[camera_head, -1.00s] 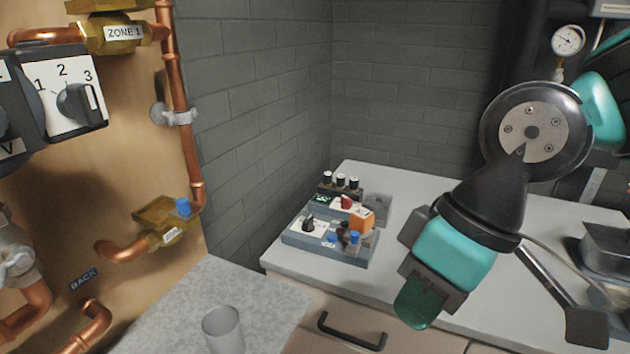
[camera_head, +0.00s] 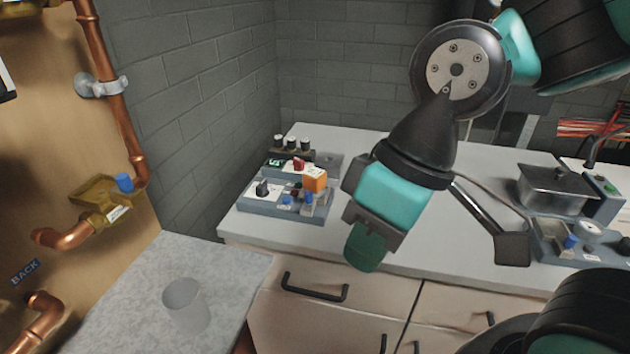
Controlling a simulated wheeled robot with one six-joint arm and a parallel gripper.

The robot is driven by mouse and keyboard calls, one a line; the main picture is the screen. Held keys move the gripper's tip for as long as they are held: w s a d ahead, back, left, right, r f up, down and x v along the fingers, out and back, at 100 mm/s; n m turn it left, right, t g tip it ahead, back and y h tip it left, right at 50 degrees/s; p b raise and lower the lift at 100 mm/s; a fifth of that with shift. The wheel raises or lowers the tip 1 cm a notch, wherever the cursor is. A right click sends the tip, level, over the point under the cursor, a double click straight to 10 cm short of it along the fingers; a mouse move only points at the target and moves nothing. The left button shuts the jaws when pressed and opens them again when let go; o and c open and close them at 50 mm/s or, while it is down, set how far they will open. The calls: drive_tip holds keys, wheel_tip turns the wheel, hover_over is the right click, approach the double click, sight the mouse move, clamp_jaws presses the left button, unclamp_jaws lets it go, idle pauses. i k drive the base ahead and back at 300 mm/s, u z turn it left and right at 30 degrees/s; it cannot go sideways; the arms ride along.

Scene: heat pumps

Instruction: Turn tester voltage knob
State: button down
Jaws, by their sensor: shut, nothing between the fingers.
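The tester (camera_head: 240,207) is a low grey-blue box on the back left of the grey counter. A black knob (camera_head: 262,188) sits on its white front-left panel. A red knob (camera_head: 298,164) and an orange block (camera_head: 315,180) are behind and to the right of it, with small blue parts at the front. Which knob sets voltage is too small to read. My gripper (camera_head: 364,248), with green fingers, is shut and empty. In the picture it is to the right of the tester and in front of it, apart from it, pointing down.
A grey cup (camera_head: 186,305) stands on the speckled worktop (camera_head: 130,300) at the lower left. Copper pipes (camera_head: 115,90) and a brass valve (camera_head: 100,200) are on the wooden panel at left. A metal box (camera_head: 553,190) and more equipment stand on the counter at right.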

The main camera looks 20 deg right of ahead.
sight(262, 190)
drive_tip(key=k, duration=0.65)
drive_tip(key=u, duration=0.6)
drive_tip(key=i, duration=1.15)
drive_tip(key=z, duration=0.65)
